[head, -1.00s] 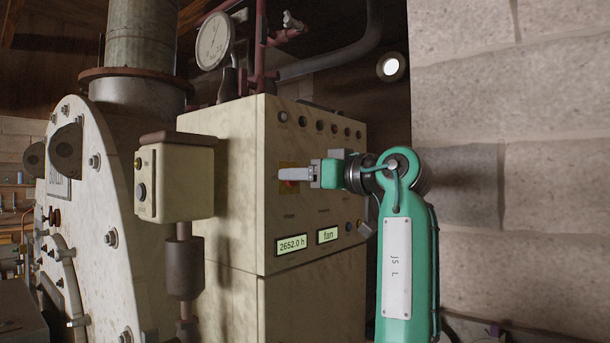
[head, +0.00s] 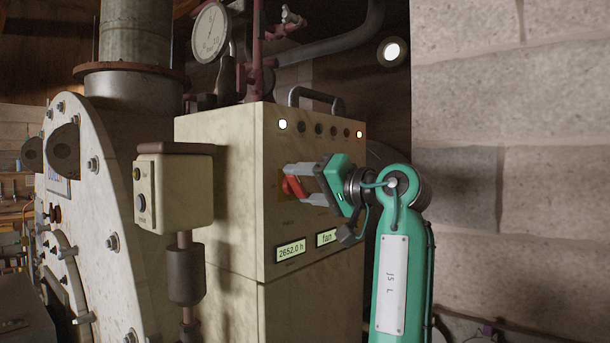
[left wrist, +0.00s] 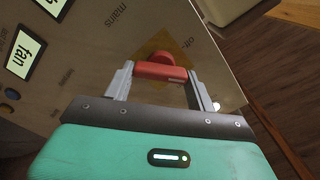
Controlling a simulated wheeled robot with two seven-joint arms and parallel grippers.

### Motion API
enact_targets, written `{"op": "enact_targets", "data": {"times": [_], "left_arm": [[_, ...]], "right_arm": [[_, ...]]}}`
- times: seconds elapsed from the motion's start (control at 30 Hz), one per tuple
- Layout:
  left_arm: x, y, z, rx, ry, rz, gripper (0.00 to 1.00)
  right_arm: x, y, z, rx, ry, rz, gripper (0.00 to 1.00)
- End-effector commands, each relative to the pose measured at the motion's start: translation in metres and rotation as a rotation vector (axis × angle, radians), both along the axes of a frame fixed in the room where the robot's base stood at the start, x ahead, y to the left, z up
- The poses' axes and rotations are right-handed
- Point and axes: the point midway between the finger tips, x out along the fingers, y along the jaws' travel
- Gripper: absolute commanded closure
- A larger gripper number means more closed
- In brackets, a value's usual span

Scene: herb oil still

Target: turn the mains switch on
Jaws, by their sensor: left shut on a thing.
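The mains switch has a red handle (head: 291,187) on a yellow plate, on the front of the cream control cabinet (head: 225,240). In the left wrist view the red handle (left wrist: 161,71) lies crosswise between my two grey fingers, with its round red hub just beyond. My left gripper (head: 298,185) is shut on this handle, and its jaws are tilted in the head view. The fingers hide part of the switch plate. Two lamps in the cabinet's top row glow white, the leftmost (head: 283,125) and the rightmost (head: 360,134). My right gripper is not in view.
Lit displays reading 2652.0 h (head: 290,250) and fan (head: 326,238) sit below the switch. A small switch box (head: 175,190) on a post stands left of the cabinet. A pressure gauge (head: 210,33) rises behind. A block wall (head: 520,150) is at right.

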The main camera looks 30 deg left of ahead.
Motion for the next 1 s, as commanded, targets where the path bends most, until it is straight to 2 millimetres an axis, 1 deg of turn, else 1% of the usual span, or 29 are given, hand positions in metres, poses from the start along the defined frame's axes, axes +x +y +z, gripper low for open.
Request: {"op": "enact_targets", "data": {"times": [0.03,0.4,0.6,0.8,1.0], "left_arm": [[0.001,0.000,0.003,0.005,0.044,-0.002,0.66],[0.002,-0.001,0.002,0.033,0.388,-0.002,0.66],[0.002,-0.001,0.001,0.043,0.541,-0.002,0.66],[0.002,-0.001,-0.001,0.052,0.653,-0.002,0.66],[0.002,0.000,-0.002,0.058,0.715,-0.001,0.66]], "right_arm": [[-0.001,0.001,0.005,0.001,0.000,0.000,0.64],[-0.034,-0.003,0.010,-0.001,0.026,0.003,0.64],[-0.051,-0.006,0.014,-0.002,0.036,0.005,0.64],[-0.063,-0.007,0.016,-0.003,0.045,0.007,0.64],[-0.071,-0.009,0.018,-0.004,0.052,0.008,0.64]]}}
